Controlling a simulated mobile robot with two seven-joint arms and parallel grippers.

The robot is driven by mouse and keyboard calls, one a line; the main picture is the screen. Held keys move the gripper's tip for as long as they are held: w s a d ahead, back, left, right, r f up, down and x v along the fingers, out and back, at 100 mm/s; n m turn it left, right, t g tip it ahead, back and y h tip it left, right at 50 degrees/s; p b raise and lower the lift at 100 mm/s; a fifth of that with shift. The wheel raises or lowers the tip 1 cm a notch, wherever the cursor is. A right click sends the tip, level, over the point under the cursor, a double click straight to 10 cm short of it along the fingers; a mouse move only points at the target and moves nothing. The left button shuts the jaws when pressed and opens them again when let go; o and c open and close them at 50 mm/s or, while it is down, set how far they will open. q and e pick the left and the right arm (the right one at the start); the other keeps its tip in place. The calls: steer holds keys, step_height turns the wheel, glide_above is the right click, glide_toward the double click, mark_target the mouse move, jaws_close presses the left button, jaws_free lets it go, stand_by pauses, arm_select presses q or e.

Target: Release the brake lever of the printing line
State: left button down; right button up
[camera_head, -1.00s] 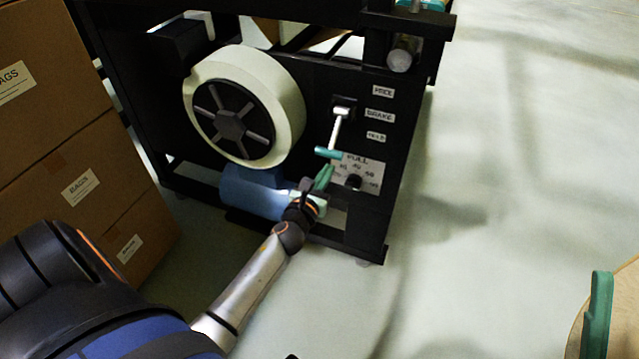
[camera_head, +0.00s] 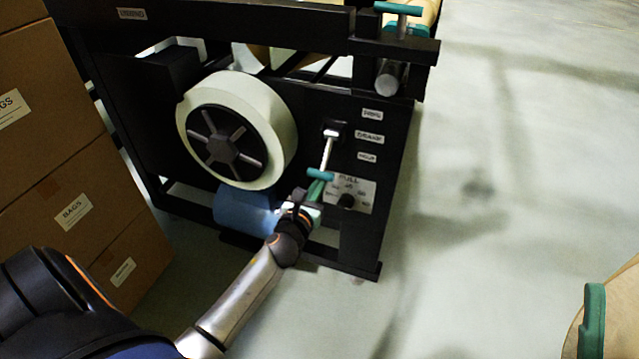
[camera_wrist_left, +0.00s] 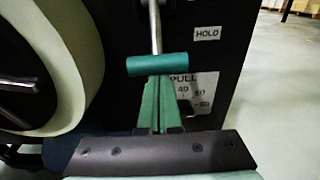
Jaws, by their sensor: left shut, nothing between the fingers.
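The brake lever (camera_head: 327,152) is a silver rod with a teal cross handle (camera_head: 320,174), hanging down from a pivot on the black machine panel. In the left wrist view the teal handle (camera_wrist_left: 157,65) lies across the top of my fingertips. My left gripper (camera_head: 315,190) has green fingers, shut and empty, with the tips at or just under the handle. I cannot tell whether they touch it. In the left wrist view the shut fingers (camera_wrist_left: 160,92) point up at the handle. My right gripper is not in view.
A cream roll (camera_head: 270,120) on a dark hub sits left of the lever. A blue cylinder (camera_head: 243,208) is below it. Labels and a dial plate (camera_head: 358,188) are right of the lever. Cardboard boxes (camera_head: 60,180) stand at left.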

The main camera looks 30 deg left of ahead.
arm_select(q)
steer(key=shift+s+r+p, duration=0.1)
steer(key=shift+r+p, duration=0.15)
steer(key=shift+p, duration=0.8)
steer(key=shift+r+g+p, duration=0.1)
steer(key=shift+g+p, duration=0.2)
steer(key=shift+p, duration=0.05)
